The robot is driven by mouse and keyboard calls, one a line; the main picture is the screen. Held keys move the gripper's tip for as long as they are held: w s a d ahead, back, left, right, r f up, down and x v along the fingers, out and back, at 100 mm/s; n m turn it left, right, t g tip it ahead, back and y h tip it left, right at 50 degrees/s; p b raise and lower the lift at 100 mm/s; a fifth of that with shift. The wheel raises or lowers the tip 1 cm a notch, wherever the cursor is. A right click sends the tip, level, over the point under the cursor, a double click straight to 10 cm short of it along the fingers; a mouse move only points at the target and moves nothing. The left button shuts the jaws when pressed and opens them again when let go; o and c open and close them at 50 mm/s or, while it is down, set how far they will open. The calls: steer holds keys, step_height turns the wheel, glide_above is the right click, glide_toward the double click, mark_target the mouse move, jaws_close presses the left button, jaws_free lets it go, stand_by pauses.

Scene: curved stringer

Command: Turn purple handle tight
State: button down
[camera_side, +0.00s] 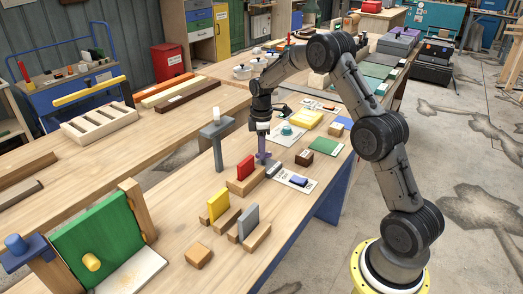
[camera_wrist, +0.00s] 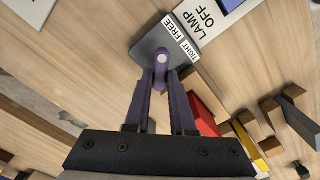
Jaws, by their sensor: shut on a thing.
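The purple handle (camera_wrist: 161,58) has a pale round spot and sits on a dark grey block (camera_wrist: 146,52). A white label (camera_wrist: 181,37) on the block reads FREE and TIGHT. My gripper (camera_wrist: 161,76) is shut on the handle, with its purplish fingers meeting at it from either side. In the side view my gripper (camera_side: 263,158) points straight down at the bench, near the red block. The handle is mostly hidden there by the fingers. I cannot tell exactly which word the handle points at.
A LAMP OFF card (camera_wrist: 205,18) lies close beside the block. Red (camera_side: 245,167), yellow (camera_side: 218,204) and grey (camera_side: 248,222) upright pieces stand in wooden holders nearby. A grey T-shaped post (camera_side: 217,140) stands left of my gripper. Bare bench shows at front centre.

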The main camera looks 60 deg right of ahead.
steer(key=m, duration=0.4)
steer(key=shift+w+d+r, duration=0.1)
steer(key=m, duration=0.4)
steer(key=shift+d+m, duration=0.15)
steer(key=shift+m, duration=0.15)
steer(key=m, duration=0.4)
steer(key=shift+d+m, duration=0.15)
steer(key=shift+m, duration=0.15)
steer(key=m, duration=0.4)
steer(key=shift+d, duration=0.1)
steer(key=shift+m, duration=0.3)
steer(key=c, duration=0.8)
jaws_free()
steer(key=shift+o, duration=0.2)
